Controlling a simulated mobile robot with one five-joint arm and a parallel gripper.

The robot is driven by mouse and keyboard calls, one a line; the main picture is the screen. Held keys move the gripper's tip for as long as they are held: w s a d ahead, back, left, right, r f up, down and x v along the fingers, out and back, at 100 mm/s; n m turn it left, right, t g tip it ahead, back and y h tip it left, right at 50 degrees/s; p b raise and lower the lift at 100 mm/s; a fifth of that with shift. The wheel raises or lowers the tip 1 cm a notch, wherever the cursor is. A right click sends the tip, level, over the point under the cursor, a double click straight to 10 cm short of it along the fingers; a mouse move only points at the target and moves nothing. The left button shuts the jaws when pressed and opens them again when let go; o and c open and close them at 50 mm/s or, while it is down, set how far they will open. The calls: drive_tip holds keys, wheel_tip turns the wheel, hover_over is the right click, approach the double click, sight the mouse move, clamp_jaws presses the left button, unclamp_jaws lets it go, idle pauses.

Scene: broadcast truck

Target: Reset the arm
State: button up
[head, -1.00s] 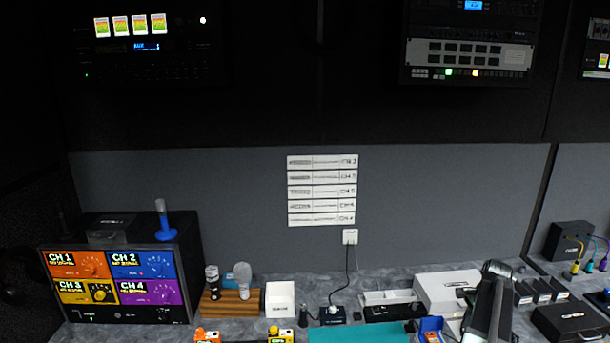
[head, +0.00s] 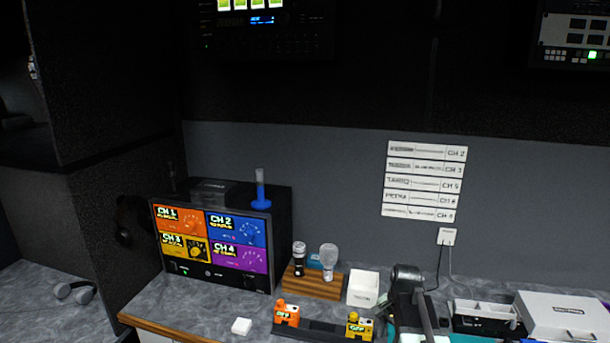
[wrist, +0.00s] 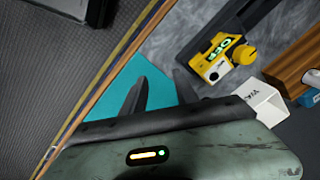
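My arm shows at the lower right of the head view, rising in front of the counter; the fingertips are not visible there. In the wrist view my gripper (wrist: 160,92) shows two dark fingers with a gap between them. Nothing is held in the gap. Behind the fingers are a teal mat (wrist: 150,75) and the counter. A yellow device marked OFF (wrist: 222,58) lies beyond the fingers, apart from them.
The four-channel box (head: 212,240) stands at the back left of the counter. An orange device (head: 287,314), a yellow device (head: 358,327) and a white cup-like box (head: 363,288) stand near my arm. A white case (head: 565,315) is at right.

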drive_tip(key=s+a+f+n+g+b, duration=0.1)
drive_tip(key=s+a+f+n, duration=0.1)
drive_tip(key=s+a+n, duration=0.6)
drive_tip(key=a+n, duration=0.2)
drive_tip(key=a, duration=0.3)
drive_tip(key=shift+s+n, duration=0.3)
drive_tip(key=shift+s, duration=0.1)
